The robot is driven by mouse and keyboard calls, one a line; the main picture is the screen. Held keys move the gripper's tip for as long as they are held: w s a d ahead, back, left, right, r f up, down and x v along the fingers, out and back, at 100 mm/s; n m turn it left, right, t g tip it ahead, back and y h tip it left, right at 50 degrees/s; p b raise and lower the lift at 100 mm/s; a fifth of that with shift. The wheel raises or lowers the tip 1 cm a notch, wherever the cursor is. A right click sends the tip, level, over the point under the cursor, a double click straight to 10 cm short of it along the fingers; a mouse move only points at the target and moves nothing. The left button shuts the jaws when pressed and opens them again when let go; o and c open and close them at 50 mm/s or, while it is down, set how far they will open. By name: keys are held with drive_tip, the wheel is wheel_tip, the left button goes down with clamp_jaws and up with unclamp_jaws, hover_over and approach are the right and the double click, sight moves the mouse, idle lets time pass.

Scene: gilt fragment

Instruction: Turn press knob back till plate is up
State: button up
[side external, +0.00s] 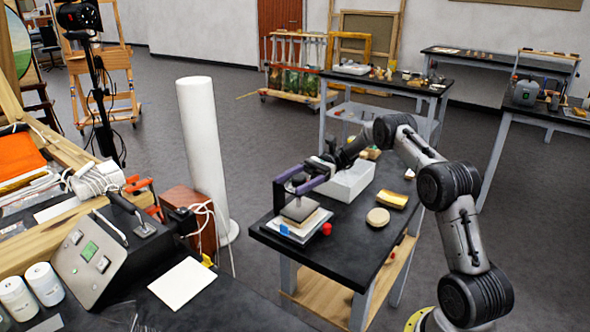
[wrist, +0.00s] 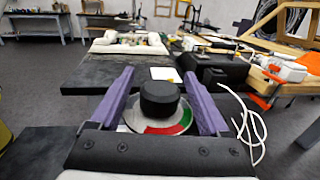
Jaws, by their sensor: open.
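The press stands at the near left end of a black bench, with a dark upright frame (side external: 280,196). Its grey plate (side external: 299,209) sits low over a tan layer on a white base (side external: 290,231); I cannot tell whether they touch. The round black knob (wrist: 160,98) shows in the wrist view above a dial (wrist: 165,129) with red, green and pale parts. My gripper (wrist: 159,75) is open, with one purple finger on each side of the knob. Small gaps seem to show, but contact is unclear. In the side view my gripper (side external: 306,183) reaches the top of the press.
A white box (side external: 349,183) stands behind the press, under my wrist. A tall white roll (side external: 205,150) stands on the floor to the left.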

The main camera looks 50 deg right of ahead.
sight(299, 176)
drive_tip(key=shift+s+d, duration=0.15)
drive_tip(key=shift+d, duration=0.75)
wheel_tip(299, 176, up, 5)
drive_tip(key=shift+r, duration=0.95)
drive_tip(key=shift+r, duration=0.1)
drive_tip(key=shift+s+d+t, duration=0.15)
drive_tip(key=shift+d+t, duration=0.05)
drive_tip(key=shift+t, duration=0.3)
drive_tip(key=s+d+f+m+t+h, duration=0.4)
drive_tip(key=s+f+m+t+h, duration=0.3)
drive_tip(key=s+m+t+h, duration=0.35)
drive_tip(key=shift+t+y, duration=0.45)
drive_tip(key=shift+t, duration=0.4)
drive_tip(key=x, duration=0.9)
drive_tip(key=d+x, duration=0.1)
drive_tip(key=x, duration=0.4)
drive_tip(key=shift+w+a+f, duration=0.1)
drive_tip(key=shift+w+a, duration=0.1)
drive_tip(key=shift+w, duration=0.35)
